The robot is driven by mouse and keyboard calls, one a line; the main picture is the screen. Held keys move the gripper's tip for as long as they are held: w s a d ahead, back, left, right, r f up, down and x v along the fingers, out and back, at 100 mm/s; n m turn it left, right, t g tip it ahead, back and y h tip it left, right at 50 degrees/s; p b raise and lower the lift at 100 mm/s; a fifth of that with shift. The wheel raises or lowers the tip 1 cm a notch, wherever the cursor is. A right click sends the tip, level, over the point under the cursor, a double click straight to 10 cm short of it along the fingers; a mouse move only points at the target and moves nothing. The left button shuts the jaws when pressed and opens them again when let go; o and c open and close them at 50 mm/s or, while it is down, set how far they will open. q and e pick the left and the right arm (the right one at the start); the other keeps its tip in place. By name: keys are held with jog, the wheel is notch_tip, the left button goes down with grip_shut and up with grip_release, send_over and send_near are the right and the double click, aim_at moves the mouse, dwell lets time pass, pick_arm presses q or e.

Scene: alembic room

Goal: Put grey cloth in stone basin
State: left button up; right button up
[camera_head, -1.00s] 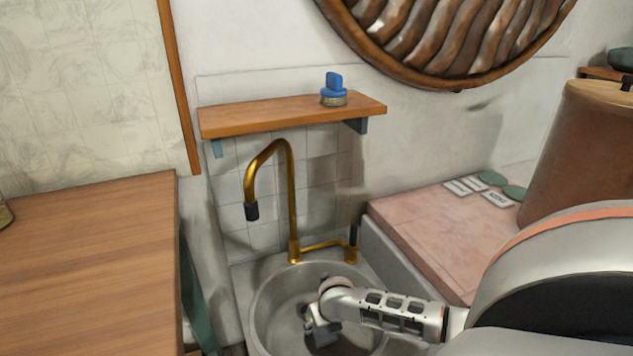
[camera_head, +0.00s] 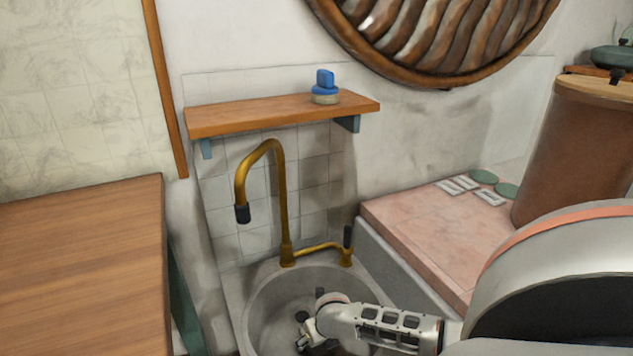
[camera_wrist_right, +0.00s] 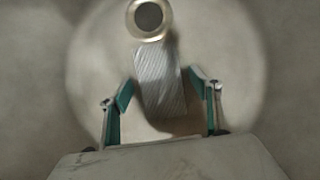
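The stone basin (camera_head: 262,311) is a round grey sink below the brass tap. My right arm reaches into it from the right, with the right gripper (camera_head: 309,338) low inside the bowl. In the right wrist view, the grey cloth (camera_wrist_right: 158,75) is a small ribbed rectangle inside the basin (camera_wrist_right: 85,75), beside the round drain. The right gripper (camera_wrist_right: 167,95) is open, its two green-edged fingers apart on either side of the cloth with gaps. A shadow falls next to the cloth; I cannot tell whether it lies flat. I cannot make the cloth out in the head view. My left gripper is not in view.
The brass tap (camera_head: 281,205) rises behind the basin. A wooden shelf (camera_head: 230,118) with a blue-handled brush (camera_head: 325,88) hangs above. A wooden counter (camera_head: 80,265) stands left, and a pink stone slab (camera_head: 420,230) with a brown vessel (camera_head: 575,150) stands right.

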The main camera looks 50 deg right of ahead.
jog(key=r, duration=0.1)
jog(key=r+p, duration=0.1)
jog(key=shift+a+r, duration=0.2)
jog(key=shift+r, duration=0.2)
jog(key=p+v, duration=0.2)
jog(key=v, duration=0.2)
jog(key=shift+w, duration=0.15)
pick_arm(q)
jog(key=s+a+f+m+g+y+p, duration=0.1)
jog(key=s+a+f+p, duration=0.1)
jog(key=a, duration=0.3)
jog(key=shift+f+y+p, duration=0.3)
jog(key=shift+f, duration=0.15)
pick_arm(e)
jog(key=v, duration=0.2)
jog(key=s+v, duration=0.1)
jog(key=v, duration=0.2)
jog(key=shift+s+a, duration=0.1)
jog(key=shift+s, duration=0.05)
jog(key=shift+r, duration=0.1)
